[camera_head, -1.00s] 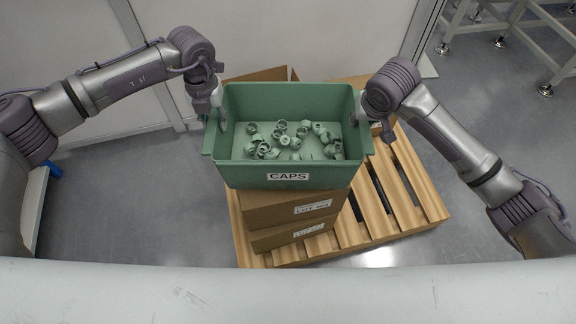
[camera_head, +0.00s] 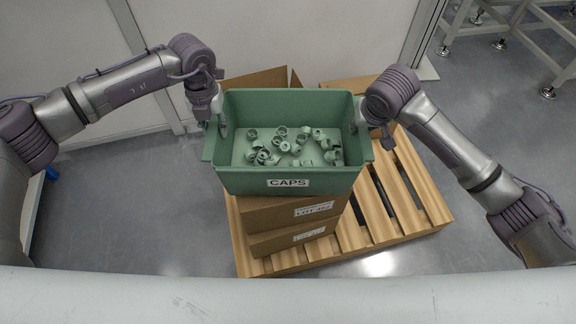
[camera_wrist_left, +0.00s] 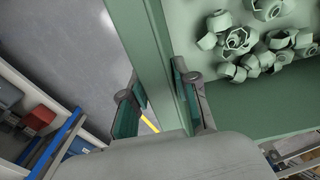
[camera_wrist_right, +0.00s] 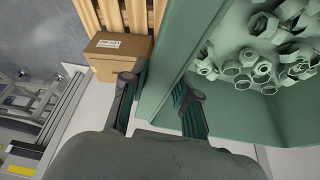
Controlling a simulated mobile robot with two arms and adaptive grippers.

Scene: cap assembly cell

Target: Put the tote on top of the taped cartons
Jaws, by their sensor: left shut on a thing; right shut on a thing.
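The green tote (camera_head: 245,183), labelled CAPS, holds several loose pale green caps (camera_head: 290,146). It looks level over a stack of taped cartons (camera_head: 291,214) on the pallet; whether it touches them is hidden from above. My left gripper (camera_head: 215,122) is shut on the tote's left wall, and the left wrist view shows its fingers (camera_wrist_left: 163,108) on both sides of the rim. My right gripper (camera_head: 358,122) is shut on the right wall, and the right wrist view shows its fingers (camera_wrist_right: 160,100) astride the rim.
The slatted wooden pallet (camera_head: 412,212) has bare boards to the right of the stack. An open carton (camera_head: 262,79) stands behind the tote, and another carton (camera_head: 345,83) at the back right. A metal frame (camera_head: 510,28) stands far right.

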